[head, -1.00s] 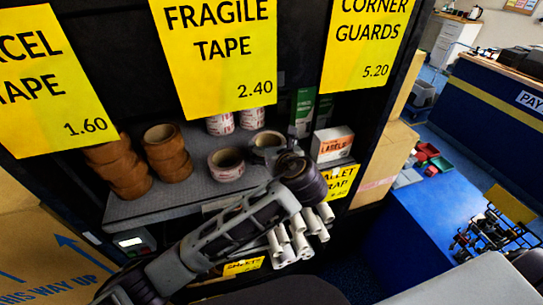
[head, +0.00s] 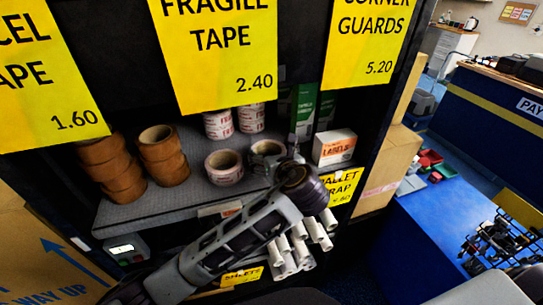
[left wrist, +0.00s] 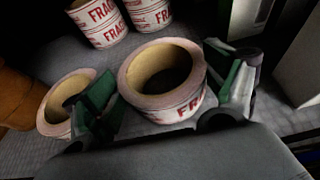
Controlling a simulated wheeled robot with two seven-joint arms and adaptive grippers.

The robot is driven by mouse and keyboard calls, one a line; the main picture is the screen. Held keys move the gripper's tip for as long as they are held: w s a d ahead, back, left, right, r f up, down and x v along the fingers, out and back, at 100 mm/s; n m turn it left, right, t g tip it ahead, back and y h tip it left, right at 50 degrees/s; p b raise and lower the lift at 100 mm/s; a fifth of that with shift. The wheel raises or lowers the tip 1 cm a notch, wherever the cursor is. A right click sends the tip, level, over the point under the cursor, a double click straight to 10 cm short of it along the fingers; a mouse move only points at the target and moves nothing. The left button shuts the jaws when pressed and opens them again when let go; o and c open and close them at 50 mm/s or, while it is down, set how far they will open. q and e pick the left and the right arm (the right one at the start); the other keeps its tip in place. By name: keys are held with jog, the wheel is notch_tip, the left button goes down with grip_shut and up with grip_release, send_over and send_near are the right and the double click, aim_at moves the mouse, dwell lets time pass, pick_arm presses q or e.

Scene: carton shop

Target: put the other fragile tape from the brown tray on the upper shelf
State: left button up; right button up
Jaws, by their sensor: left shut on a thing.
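A white roll of fragile tape with red print (left wrist: 163,82) sits between the green-padded fingers of my left gripper (left wrist: 166,92) in the left wrist view. The gripper is shut on it. In the head view this roll (head: 264,149) is at the shelf's front right, partly hidden by my left gripper (head: 274,162). It is at or just above the shelf surface; I cannot tell if it touches. Another fragile tape (head: 223,167) lies on the upper shelf (head: 190,200) just left of it. The brown tray and my right gripper are not in view.
Two stacks of fragile tape (head: 218,124) stand behind. Brown tape stacks (head: 164,155) stand to the left. A labels box (head: 334,148) and green cartons (head: 303,110) stand on the right. Yellow price signs (head: 222,50) hang in front above. A blue table (head: 435,225) is at right.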

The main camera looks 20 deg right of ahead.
pick_arm(q)
jog(key=o, duration=1.3)
jog(key=shift+f, duration=0.1)
jog(key=shift+c, duration=0.2)
jog(key=shift+s+r, duration=0.35)
jog(key=shift+s, duration=0.15)
jog(key=v, duration=1.1)
jog(key=shift+b, duration=0.3)
